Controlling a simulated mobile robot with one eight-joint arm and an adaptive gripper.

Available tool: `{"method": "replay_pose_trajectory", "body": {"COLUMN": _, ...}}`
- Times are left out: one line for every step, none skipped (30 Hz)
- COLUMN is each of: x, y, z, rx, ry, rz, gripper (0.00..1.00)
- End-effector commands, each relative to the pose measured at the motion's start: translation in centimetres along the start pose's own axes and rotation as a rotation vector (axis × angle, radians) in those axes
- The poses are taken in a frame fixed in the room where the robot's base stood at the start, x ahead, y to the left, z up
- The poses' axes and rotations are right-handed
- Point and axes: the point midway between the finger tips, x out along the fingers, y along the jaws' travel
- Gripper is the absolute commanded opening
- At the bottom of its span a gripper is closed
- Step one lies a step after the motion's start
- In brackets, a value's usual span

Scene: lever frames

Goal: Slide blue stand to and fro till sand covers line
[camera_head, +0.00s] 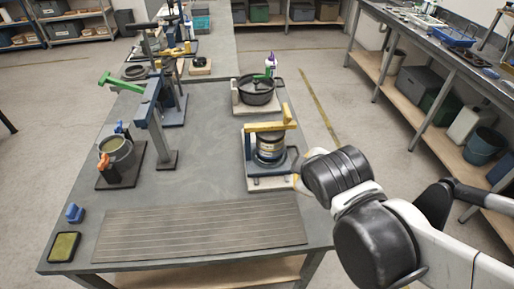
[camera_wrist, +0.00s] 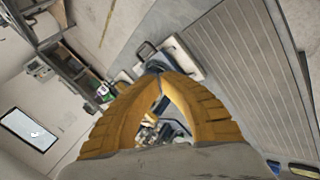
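A dark jar-like vessel (camera_head: 270,147) with a yellowish band sits in a blue-grey stand (camera_head: 287,166) on a pale base plate at the table's right edge. A yellow bar (camera_head: 268,127) crosses its top. I take this to be the blue stand. Sand and a line cannot be made out. My gripper (camera_head: 298,182) is just right of the stand, mostly hidden behind my wrist. In the wrist view, the yellow fingers of my gripper (camera_wrist: 160,78) curve together with their tips meeting. A dark-framed blue piece on a pale plate (camera_wrist: 187,60) lies beyond the tips; contact cannot be told.
A ribbed grey mat (camera_head: 200,228) covers the table's front. A lidded black pan (camera_head: 256,92) stands behind the stand. A blue-grey lever column with a green handle (camera_head: 118,82) and a pot (camera_head: 117,150) are at left. The table's middle is clear.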

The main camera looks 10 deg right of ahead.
Motion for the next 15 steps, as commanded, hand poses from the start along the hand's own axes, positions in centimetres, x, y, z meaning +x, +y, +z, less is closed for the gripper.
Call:
{"method": "replay_pose_trajectory", "body": {"x": 1.2, "y": -0.4, "z": -1.6, "rx": -0.242, "ry": 0.012, "rz": 0.03, "gripper": 0.0}}
{"method": "replay_pose_trajectory", "body": {"x": 1.8, "y": -0.6, "z": -2.4, "rx": -0.396, "ry": 0.014, "rz": 0.053, "gripper": 0.0}}
{"method": "replay_pose_trajectory", "body": {"x": 2.5, "y": -1.0, "z": -3.4, "rx": -0.599, "ry": 0.014, "rz": 0.084, "gripper": 0.0}}
{"method": "replay_pose_trajectory", "body": {"x": 3.0, "y": -1.3, "z": -4.1, "rx": -0.749, "ry": 0.012, "rz": 0.109, "gripper": 0.0}}
{"method": "replay_pose_trajectory", "body": {"x": 3.4, "y": -1.7, "z": -4.9, "rx": -0.897, "ry": 0.008, "rz": 0.135, "gripper": 0.0}}
{"method": "replay_pose_trajectory", "body": {"x": 3.8, "y": -2.2, "z": -5.9, "rx": -1.083, "ry": 0.0, "rz": 0.17, "gripper": 0.0}}
{"method": "replay_pose_trajectory", "body": {"x": 4.0, "y": -2.6, "z": -6.6, "rx": -1.216, "ry": -0.008, "rz": 0.195, "gripper": 0.0}}
{"method": "replay_pose_trajectory", "body": {"x": 4.2, "y": -3.0, "z": -7.2, "rx": -1.341, "ry": -0.017, "rz": 0.221, "gripper": 0.0}}
{"method": "replay_pose_trajectory", "body": {"x": 4.4, "y": -3.5, "z": -8.1, "rx": -1.494, "ry": -0.032, "rz": 0.255, "gripper": 0.0}}
{"method": "replay_pose_trajectory", "body": {"x": 4.5, "y": -3.9, "z": -8.6, "rx": -1.595, "ry": -0.044, "rz": 0.278, "gripper": 0.0}}
{"method": "replay_pose_trajectory", "body": {"x": 4.6, "y": -4.2, "z": -9.0, "rx": -1.686, "ry": -0.057, "rz": 0.298, "gripper": 0.0}}
{"method": "replay_pose_trajectory", "body": {"x": 4.6, "y": -4.6, "z": -9.5, "rx": -1.791, "ry": -0.074, "rz": 0.323, "gripper": 0.0}}
{"method": "replay_pose_trajectory", "body": {"x": 4.6, "y": -4.8, "z": -9.8, "rx": -1.858, "ry": -0.086, "rz": 0.34, "gripper": 0.0}}
{"method": "replay_pose_trajectory", "body": {"x": 4.6, "y": -5.1, "z": -10.1, "rx": -1.912, "ry": -0.095, "rz": 0.353, "gripper": 0.0}}
{"method": "replay_pose_trajectory", "body": {"x": 4.6, "y": -5.2, "z": -10.3, "rx": -1.971, "ry": -0.108, "rz": 0.368, "gripper": 0.0}}
